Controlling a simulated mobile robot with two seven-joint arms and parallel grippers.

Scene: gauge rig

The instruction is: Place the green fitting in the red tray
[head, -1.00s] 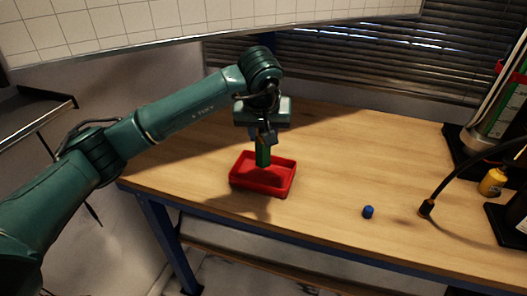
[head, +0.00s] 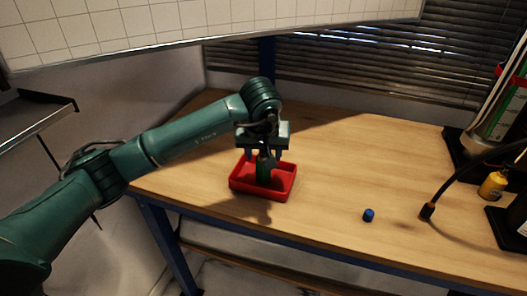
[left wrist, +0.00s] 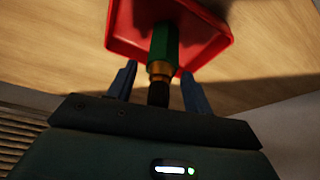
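The green fitting (head: 263,170) stands roughly upright inside the red tray (head: 285,187), its lower end at the tray floor. In the left wrist view the green fitting (left wrist: 164,42) shows a brass collar and a dark end towards my gripper; the red tray (left wrist: 124,22) is behind it. My left gripper (head: 264,156) is just above the tray. The left wrist view shows its two fingers (left wrist: 158,80) spread, one on each side of the fitting, with gaps between. My right gripper is in neither view.
A small blue cap (head: 369,215) lies on the wooden bench (head: 330,165) right of the tray. A black cable with an end piece (head: 427,211), a yellow bottle (head: 492,186) and a rig stand at the far right. The bench between them is mostly clear.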

